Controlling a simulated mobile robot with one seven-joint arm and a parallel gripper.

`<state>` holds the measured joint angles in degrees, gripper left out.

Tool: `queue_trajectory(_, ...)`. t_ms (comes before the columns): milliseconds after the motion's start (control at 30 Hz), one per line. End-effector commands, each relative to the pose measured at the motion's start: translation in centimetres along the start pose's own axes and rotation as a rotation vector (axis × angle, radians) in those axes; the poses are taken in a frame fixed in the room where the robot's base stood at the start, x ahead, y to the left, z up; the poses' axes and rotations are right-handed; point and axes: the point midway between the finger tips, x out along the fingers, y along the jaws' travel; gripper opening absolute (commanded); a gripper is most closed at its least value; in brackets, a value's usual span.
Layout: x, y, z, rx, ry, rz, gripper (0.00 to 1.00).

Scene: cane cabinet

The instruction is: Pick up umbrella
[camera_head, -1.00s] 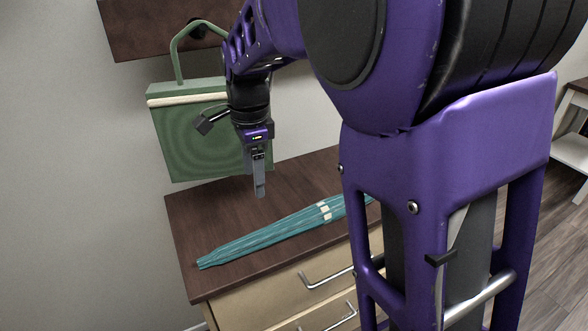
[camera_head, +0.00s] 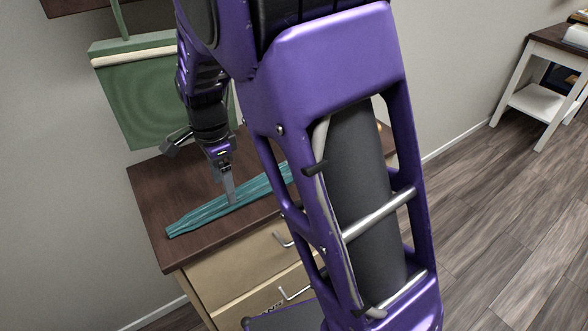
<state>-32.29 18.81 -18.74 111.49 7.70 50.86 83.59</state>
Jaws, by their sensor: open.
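The teal folded umbrella (camera_head: 205,213) lies flat and slanting across the dark brown top of the cabinet (camera_head: 152,184). Its narrow end points to the lower left, and its far right part is hidden behind my arm. My gripper (camera_head: 230,198) points down at the umbrella's middle, with its fingertips overlapping it in the picture. The gripper is open. I cannot tell whether the fingers straddle the umbrella or are just above it.
A green bag (camera_head: 142,98) hangs on the wall behind the cabinet. The cabinet has light drawers with metal handles (camera_head: 283,240). A white side table (camera_head: 540,100) stands at the far right. Wooden floor (camera_head: 490,220) is clear between them.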

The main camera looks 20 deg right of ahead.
Motion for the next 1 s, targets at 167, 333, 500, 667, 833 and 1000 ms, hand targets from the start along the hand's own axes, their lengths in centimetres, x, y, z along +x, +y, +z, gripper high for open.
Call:
queue_trajectory(167, 3.0, 0.5, 0.3, -0.001, 0.001, 0.004, 0.78)
queue_trajectory(333, 4.7, 0.4, 0.3, -0.001, 0.0, 0.002, 0.78)
queue_trajectory(500, 4.8, 0.4, 0.3, 0.0, 0.0, 0.001, 0.78)
queue_trajectory(667, 4.8, 0.4, 0.3, 0.0, 0.0, 0.001, 0.67)
queue_trajectory(833, 4.8, 0.4, 0.3, 0.0, 0.0, 0.001, 0.37)
queue_trajectory(1000, 4.8, 0.4, 0.3, 0.0, 0.0, 0.001, 0.06)
